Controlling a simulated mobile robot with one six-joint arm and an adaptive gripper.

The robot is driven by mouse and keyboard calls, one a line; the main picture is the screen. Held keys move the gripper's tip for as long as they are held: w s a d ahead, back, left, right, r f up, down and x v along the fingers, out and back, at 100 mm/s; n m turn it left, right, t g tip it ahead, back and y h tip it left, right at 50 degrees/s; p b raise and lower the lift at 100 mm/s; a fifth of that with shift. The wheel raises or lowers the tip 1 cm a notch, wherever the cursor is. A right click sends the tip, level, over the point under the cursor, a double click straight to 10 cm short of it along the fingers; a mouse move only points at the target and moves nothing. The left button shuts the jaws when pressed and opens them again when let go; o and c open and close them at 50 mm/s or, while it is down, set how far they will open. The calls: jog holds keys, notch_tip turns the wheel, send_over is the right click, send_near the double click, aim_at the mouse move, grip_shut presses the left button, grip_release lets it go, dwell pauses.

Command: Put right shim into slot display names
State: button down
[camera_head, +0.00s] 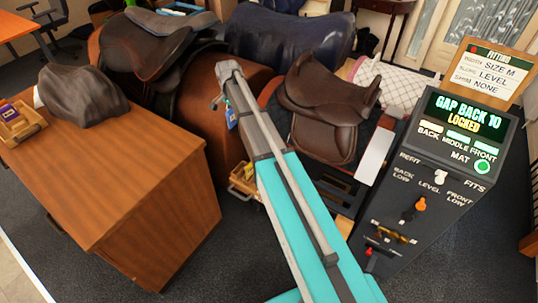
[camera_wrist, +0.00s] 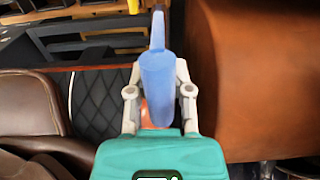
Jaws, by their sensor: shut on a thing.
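My gripper (camera_head: 228,100) is shut on a blue piece (camera_head: 231,117), which may be a shim. In the wrist view the blue piece (camera_wrist: 158,92) stands out between the fingers of my gripper (camera_wrist: 160,80), with a narrower darker end. The display (camera_head: 466,114) reads "GAP BACK 10 LOCKED", with back, middle and front lights below it. A brown saddle (camera_head: 327,92) is to the right of my gripper, over a dark quilted pad (camera_wrist: 97,100). The held piece is apart from the saddle. I cannot make out the slots.
A wooden cabinet (camera_head: 140,185) with a dark covered shape (camera_head: 82,97) stands at left. A brown padded block (camera_head: 208,108) is close beside my gripper. The console (camera_head: 435,200) has levers and knobs on its face. A fitting card (camera_head: 492,75) reads size M, level, none. Several saddles fill the back.

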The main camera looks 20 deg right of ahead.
notch_tip(320, 180, up, 18)
jog(key=p, duration=1.7)
jog(key=shift+s, duration=0.1)
